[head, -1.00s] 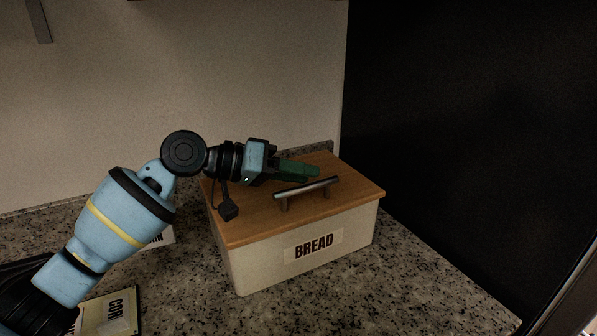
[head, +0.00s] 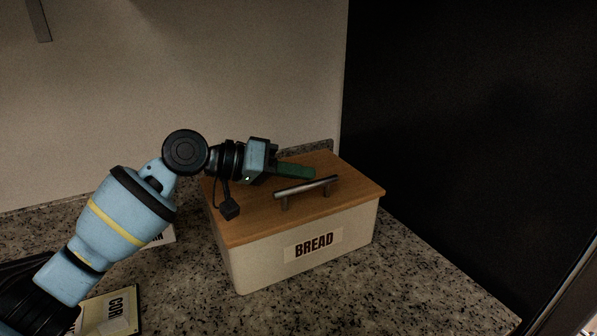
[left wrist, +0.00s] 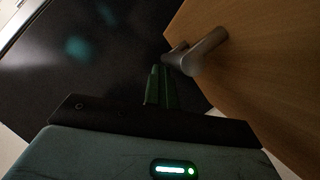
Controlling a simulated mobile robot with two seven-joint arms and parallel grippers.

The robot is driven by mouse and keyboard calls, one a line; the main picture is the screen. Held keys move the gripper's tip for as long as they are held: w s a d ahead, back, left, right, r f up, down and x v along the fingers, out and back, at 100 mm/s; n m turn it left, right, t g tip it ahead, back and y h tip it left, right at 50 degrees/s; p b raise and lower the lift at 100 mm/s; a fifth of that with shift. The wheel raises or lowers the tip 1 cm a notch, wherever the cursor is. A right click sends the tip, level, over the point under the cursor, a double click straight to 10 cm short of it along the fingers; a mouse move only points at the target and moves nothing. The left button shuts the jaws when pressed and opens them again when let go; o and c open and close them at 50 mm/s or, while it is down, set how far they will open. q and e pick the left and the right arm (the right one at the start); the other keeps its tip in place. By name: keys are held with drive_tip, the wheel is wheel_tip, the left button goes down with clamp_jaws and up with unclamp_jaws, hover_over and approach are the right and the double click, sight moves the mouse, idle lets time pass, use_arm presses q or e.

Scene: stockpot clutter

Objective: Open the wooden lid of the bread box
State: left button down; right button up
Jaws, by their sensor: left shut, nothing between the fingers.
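The bread box (head: 257,262) is a cream box labelled BREAD on the granite counter. Its wooden lid (head: 250,225) lies flat on top, closed. A dark metal bar handle (head: 307,187) stands on the lid; it also shows in the left wrist view (left wrist: 205,52), close to the fingertips. My left gripper (head: 314,172) has green fingers and is shut and empty. It is over the lid, just behind the handle in the head view. Its fingers also show in the left wrist view (left wrist: 160,72). I cannot tell whether the fingertips touch the handle. My right gripper is in neither view.
A box lettered COR (head: 112,312), partly cut off, lies at the lower left beneath my left arm. Another labelled item (head: 163,238) is mostly hidden behind that arm. A large black panel (head: 450,130) rises at the right. The counter (head: 400,290) in front of the bread box is clear.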

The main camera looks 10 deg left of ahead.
use_arm(q)
drive_tip(key=c, duration=2.2)
unclamp_jaws()
drive_tip(key=c, duration=1.4)
unclamp_jaws()
drive_tip(key=shift+b+v, duration=0.4)
drive_tip(key=shift+v, duration=3.5)
drive_tip(key=shift+f, duration=0.1)
